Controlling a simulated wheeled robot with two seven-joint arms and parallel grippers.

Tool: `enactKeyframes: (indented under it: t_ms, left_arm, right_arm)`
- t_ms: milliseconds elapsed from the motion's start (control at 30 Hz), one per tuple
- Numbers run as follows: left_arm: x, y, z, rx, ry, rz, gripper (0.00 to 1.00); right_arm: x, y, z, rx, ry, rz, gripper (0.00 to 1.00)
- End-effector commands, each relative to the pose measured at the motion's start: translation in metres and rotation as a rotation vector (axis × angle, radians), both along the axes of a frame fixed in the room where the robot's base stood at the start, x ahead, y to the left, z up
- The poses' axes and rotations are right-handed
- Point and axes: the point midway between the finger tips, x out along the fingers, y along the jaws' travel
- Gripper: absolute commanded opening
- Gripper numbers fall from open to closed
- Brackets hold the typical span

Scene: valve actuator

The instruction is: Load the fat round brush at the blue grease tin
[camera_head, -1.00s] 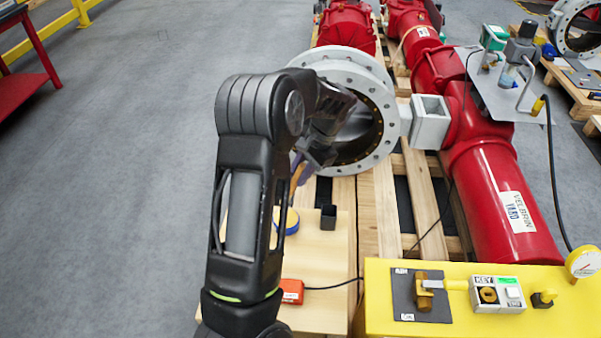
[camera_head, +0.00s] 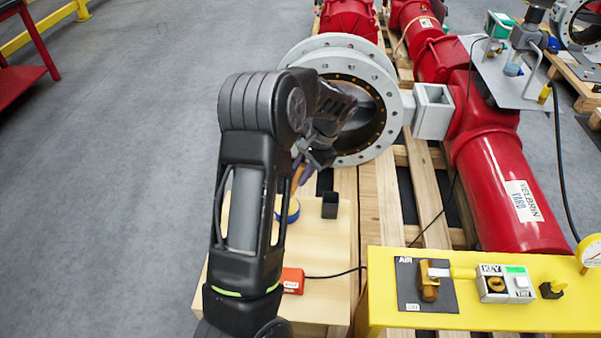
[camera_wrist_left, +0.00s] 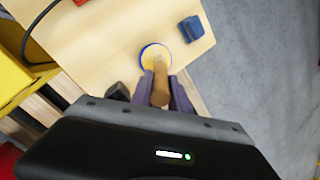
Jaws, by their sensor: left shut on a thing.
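My left gripper (camera_head: 303,165) is shut on the brown handle of the round brush (camera_wrist_left: 160,88), which sits between its purple fingers in the left wrist view. The brush handle also shows as a small brown piece (camera_head: 298,180) below the gripper in the head view. The blue grease tin (camera_head: 288,210) stands on the pale wooden board, just below the gripper in the head view. In the left wrist view the tin (camera_wrist_left: 145,52) shows a blue rim and yellowish inside, with the brush's far end overlapping it. I cannot tell whether the bristles touch the grease. My right gripper is not in view.
A black square cup (camera_head: 330,206) stands right of the tin. A red-orange box (camera_head: 292,280) with a cable lies nearer on the board. A blue object (camera_wrist_left: 191,28) lies near the board's corner. The grey flanged valve (camera_head: 392,125) is close behind the gripper; a yellow panel (camera_head: 480,318) stands front right.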

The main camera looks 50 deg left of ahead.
Motion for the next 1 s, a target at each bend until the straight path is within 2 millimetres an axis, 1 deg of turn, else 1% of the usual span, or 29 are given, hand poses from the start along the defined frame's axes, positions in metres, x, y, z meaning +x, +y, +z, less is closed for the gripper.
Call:
enactKeyframes:
  t_ms: [467,1000]
  left_arm:
    - [0.0,0.0,-0.0001,0.0,0.0,0.0,0.0]
    - [0.0,0.0,-0.0064,0.0,0.0,0.0,0.0]
  right_arm:
    - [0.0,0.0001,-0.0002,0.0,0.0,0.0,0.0]
    - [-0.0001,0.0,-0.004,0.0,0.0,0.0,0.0]
